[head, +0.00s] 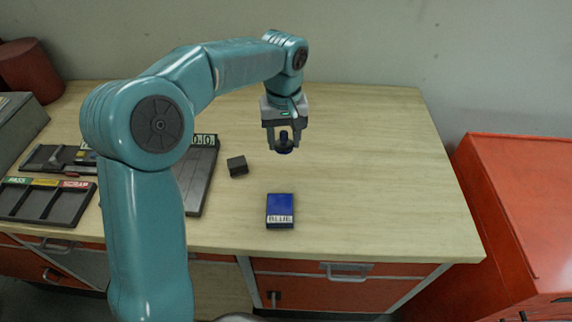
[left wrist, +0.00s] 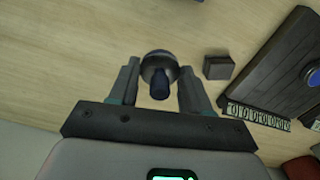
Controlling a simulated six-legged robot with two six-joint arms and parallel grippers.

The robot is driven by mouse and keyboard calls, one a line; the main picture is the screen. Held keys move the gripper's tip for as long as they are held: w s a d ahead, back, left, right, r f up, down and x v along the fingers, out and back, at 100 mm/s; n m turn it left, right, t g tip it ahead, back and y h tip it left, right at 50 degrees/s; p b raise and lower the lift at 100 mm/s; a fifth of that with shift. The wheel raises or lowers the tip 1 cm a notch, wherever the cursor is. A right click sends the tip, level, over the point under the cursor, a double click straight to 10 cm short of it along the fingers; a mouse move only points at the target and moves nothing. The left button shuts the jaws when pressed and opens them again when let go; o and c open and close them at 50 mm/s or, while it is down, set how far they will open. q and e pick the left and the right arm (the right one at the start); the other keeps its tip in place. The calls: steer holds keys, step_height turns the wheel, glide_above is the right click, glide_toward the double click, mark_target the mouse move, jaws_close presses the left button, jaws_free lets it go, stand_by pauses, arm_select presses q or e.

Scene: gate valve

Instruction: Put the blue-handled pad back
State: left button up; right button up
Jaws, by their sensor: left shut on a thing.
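My left gripper (head: 284,138) is shut on a small round thing with a dark blue knob-like handle, which looks like the blue-handled pad (head: 284,148). In the left wrist view the pad (left wrist: 160,86) sits between the two fingers (left wrist: 157,88), its handle toward the camera. The gripper points down and holds the pad over the wooden bench; the exact height is hard to tell. My right gripper is not seen.
A small dark block (head: 237,166) sits left of the gripper; it also shows in the left wrist view (left wrist: 218,68). A dark board (head: 200,180) with a number strip lies further left. A tray labelled PASS and SCRAP (head: 45,205) is at far left. The bench's right side is clear.

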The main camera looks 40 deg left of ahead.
arm_select(q)
glide_above(284, 174)
step_height(284, 174, down, 6)
steer(key=shift+a+r, duration=0.1)
steer(key=shift+r, duration=0.1)
steer(key=f, duration=0.3)
steer(key=shift+d+f+p, duration=0.2)
steer(key=shift+p, duration=0.1)
steer(key=shift+w+a+f, duration=0.1)
steer(key=shift+a+f, duration=0.05)
steer(key=shift+f, duration=0.1)
